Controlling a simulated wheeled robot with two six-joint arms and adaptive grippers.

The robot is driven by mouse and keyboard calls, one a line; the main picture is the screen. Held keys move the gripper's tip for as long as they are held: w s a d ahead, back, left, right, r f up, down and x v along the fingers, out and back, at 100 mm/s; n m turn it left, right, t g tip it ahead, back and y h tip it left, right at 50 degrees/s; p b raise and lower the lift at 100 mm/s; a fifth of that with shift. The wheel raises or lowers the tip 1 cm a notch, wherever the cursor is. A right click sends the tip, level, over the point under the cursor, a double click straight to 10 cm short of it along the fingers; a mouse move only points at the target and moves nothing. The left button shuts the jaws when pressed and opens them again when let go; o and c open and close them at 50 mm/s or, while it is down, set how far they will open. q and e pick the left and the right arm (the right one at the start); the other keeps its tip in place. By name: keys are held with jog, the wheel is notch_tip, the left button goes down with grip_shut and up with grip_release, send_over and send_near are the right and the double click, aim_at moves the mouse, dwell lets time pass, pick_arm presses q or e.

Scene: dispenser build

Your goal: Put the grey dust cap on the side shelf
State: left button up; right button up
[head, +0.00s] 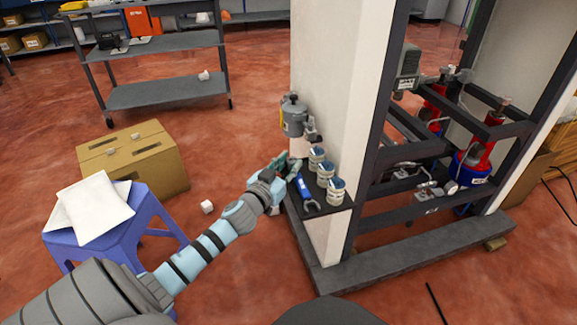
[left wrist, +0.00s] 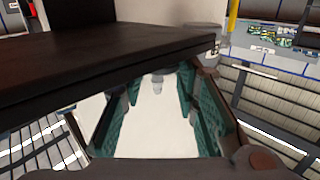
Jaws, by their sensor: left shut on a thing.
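My left gripper (head: 284,168) is at the left edge of the side shelf (head: 329,198), a dark ledge on the pale column. In the left wrist view its green-padded fingers (left wrist: 158,85) show below the shelf's dark edge (left wrist: 110,55), with a small pale grey piece (left wrist: 157,79) between their tips. It appears to be the grey dust cap, shut in the gripper, though its outline is unclear. In the head view the fingers hide it. My right gripper is not in view.
A grey pump unit (head: 295,118) is mounted on the column above the shelf. A blue stool (head: 70,238) with white sheets and a cardboard box (head: 160,165) stand to the left. A small white block (head: 207,206) lies on the floor. A dark frame stands right.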

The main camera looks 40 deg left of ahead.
pick_arm(q)
jog(key=o, duration=0.8)
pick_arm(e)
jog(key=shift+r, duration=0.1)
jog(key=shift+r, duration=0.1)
pick_arm(q)
jog(key=s+d, duration=0.2)
jog(key=s, duration=0.9)
jog(key=s+a+f+n+g+y, duration=0.25)
jog(key=s+f+g, duration=0.4)
jog(key=f, duration=0.65)
jog(key=s+d+f+m+g+h, duration=0.1)
jog(key=s+d+f+g, duration=0.1)
jog(key=s+d+f, duration=0.3)
jog(key=s+d+f+m+g+h, duration=0.2)
jog(key=s+d+f+g, duration=0.1)
jog(key=d+f, duration=0.3)
jog(key=s+d+f+m+g+h, duration=0.2)
jog(key=s+d+f, duration=0.4)
jog(key=shift+s+d+f+g, duration=0.1)
jog(key=shift+s+f+g, duration=0.05)
jog(key=shift+s+g, duration=0.2)
